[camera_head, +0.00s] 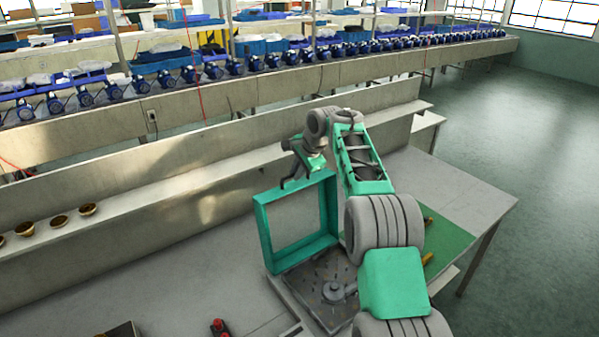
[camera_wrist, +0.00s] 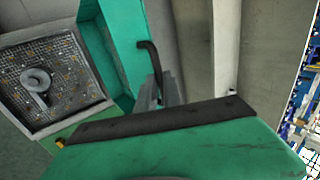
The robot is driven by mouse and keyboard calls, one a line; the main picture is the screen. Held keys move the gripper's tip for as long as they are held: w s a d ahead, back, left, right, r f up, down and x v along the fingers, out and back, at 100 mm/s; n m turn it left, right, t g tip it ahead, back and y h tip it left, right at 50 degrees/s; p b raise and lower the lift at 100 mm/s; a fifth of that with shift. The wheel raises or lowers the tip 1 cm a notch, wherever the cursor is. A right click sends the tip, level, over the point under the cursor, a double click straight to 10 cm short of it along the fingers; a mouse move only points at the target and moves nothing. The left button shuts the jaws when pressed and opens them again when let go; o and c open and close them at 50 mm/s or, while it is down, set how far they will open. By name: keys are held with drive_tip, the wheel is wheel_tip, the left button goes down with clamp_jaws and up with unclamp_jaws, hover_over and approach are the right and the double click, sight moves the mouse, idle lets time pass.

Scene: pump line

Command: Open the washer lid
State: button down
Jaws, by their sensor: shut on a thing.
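The washer lid (camera_head: 262,232) is a green frame standing steeply raised above the washer base (camera_head: 290,296), hinged side down. The base holds a dark perforated plate with a round grey part (camera_head: 334,291) on it; the plate also shows in the wrist view (camera_wrist: 85,75). My gripper (camera_head: 288,183) is at the lid's upper edge. In the wrist view, its grey fingers (camera_wrist: 158,98) are shut on the lid's dark bent handle (camera_wrist: 152,58), beside the green frame (camera_wrist: 118,55). The exact contact is partly hidden by the gripper's body.
A grey wall with a narrow ledge (camera_head: 170,207) runs behind the lid; several brass cups (camera_head: 58,221) stand on it at left. A red item (camera_head: 218,328) lies at the front. Behind, a long bench carries several blue pumps (camera_head: 190,74). The floor at right is clear.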

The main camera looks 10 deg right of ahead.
drive_tip(key=c, duration=1.5)
unclamp_jaws()
drive_tip(key=shift+r, duration=0.1)
drive_tip(key=v, duration=0.8)
drive_tip(key=shift+s+a, duration=0.1)
drive_tip(key=s+a+r+n+b, duration=0.25)
drive_tip(key=s+n, duration=0.35)
drive_tip(key=s, duration=0.9)
drive_tip(key=s+f+n+h, duration=0.1)
drive_tip(key=s+f, duration=0.3)
drive_tip(key=s, duration=0.4)
drive_tip(key=s+d+f+n+b, duration=0.1)
drive_tip(key=s+f+n, duration=0.2)
drive_tip(key=s+f, duration=0.2)
drive_tip(key=s+f+n+h, duration=0.1)
drive_tip(key=s+f+n, duration=0.2)
drive_tip(key=s, duration=0.8)
wheel_tip(320, 180, down, 2)
drive_tip(key=shift+d+f+g+h+b, duration=0.2)
drive_tip(key=shift+g+h+b, duration=0.1)
drive_tip(key=shift+g+b, duration=0.1)
